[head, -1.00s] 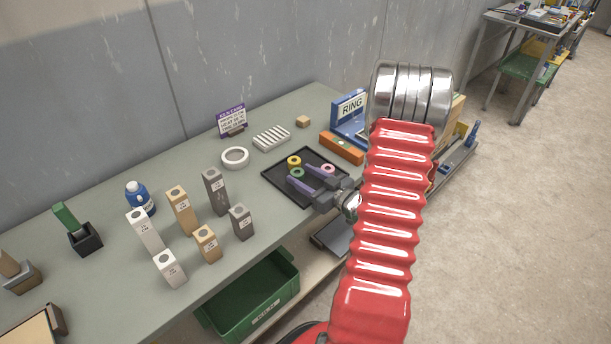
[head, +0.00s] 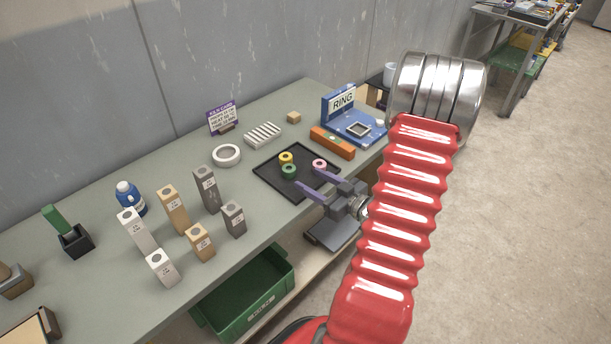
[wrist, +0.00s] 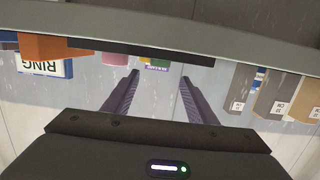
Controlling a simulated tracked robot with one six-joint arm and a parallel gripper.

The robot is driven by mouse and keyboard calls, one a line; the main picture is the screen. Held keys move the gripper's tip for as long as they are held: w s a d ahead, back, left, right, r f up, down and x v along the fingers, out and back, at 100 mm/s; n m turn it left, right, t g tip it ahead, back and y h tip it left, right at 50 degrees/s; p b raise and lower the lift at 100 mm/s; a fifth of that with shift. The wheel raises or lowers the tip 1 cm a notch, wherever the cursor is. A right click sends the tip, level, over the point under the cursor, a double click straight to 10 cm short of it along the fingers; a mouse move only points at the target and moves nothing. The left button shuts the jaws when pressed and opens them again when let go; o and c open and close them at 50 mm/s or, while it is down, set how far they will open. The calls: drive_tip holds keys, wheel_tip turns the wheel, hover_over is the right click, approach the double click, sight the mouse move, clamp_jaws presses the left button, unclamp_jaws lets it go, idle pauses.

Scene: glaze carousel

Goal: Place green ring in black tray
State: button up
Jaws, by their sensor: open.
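The green ring (head: 289,171) rests in the black tray (head: 268,174) on the bench, just in front of a yellow ring (head: 286,158). A pink ring (head: 319,165) sits toward the tray's right side. My gripper (head: 313,181) is open, with its purple fingers apart and nothing between them. It is near the tray's front right edge, to the right of the green ring. In the wrist view the open fingers (wrist: 160,78) are empty too, and the tray's dark edge (wrist: 140,52) crosses beyond them.
A blue RING stand (head: 350,120) and an orange block (head: 332,142) stand right of the tray. A white ring (head: 226,155) and a ribbed white rack (head: 262,135) lie behind left. Several labelled blocks (head: 206,190) stand left. A green bin (head: 243,297) is below the bench.

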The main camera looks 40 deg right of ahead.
drive_tip(key=shift+s+r, duration=0.2)
drive_tip(key=shift+s, duration=0.95)
drive_tip(key=shift+s+r, duration=0.15)
drive_tip(key=shift+s, duration=1)
drive_tip(key=shift+d, duration=0.1)
drive_tip(key=w+r+n+g+h, duration=0.1)
drive_tip(key=w+r+g+h, duration=0.3)
drive_tip(key=w, duration=0.4)
drive_tip(key=w+a+r+m+g+h, duration=0.1)
drive_tip(key=a+r+g+h, duration=0.1)
drive_tip(key=a+r, duration=0.55)
drive_tip(key=s+a+r+g+y, duration=0.2)
drive_tip(key=s+a, duration=0.6)
drive_tip(key=a, duration=0.5)
drive_tip(key=s+a+r+g+y, duration=0.2)
drive_tip(key=s+a+r, duration=0.3)
drive_tip(key=s+a, duration=0.3)
drive_tip(key=a+y, duration=0.1)
drive_tip(key=a, duration=0.3)
drive_tip(key=shift+a+g, duration=0.3)
drive_tip(key=shift+a, duration=0.05)
drive_tip(key=shift+c, duration=0.7)
